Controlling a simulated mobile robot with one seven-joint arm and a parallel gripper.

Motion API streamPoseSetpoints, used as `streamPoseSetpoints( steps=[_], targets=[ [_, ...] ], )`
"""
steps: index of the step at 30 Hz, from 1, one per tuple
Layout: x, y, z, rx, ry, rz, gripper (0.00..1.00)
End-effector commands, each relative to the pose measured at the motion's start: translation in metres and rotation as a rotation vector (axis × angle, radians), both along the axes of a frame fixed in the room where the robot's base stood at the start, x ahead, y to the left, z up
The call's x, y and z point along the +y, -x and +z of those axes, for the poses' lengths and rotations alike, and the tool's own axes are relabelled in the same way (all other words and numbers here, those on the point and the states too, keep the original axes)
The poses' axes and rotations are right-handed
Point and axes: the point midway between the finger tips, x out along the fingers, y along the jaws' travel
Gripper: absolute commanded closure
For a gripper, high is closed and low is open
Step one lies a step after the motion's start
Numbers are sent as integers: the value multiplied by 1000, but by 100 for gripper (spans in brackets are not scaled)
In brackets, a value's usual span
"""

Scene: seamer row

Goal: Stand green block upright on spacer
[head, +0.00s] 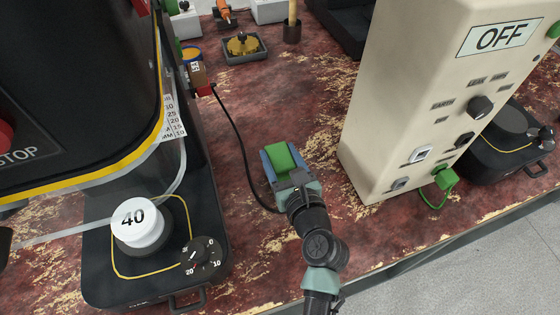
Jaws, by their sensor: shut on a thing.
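A green block (281,157) is held between the blue-grey fingers of my gripper (284,163), low over the worn red tabletop in the middle of the head view. The gripper is shut on it. The block's top face and near side show; its underside is hidden, so I cannot tell whether it touches the table. I cannot pick out a spacer for certain; any part under the block or gripper is hidden.
A black machine with a white cap marked 40 (138,222) stands at left. A beige control box marked OFF (420,100) stands at right. A black cable (238,135) runs left of my gripper. A grey tray (244,50) lies at the back. Bare tabletop (290,90) lies beyond the gripper.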

Motion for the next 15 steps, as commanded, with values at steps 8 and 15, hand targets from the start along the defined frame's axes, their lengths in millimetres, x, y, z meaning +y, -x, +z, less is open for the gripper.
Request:
streamPoseSetpoints(
  steps=[8,15],
  targets=[
    [0,0,51,-5,2,1,100],
    [0,0,90,-3,1,1,100]
  ],
)
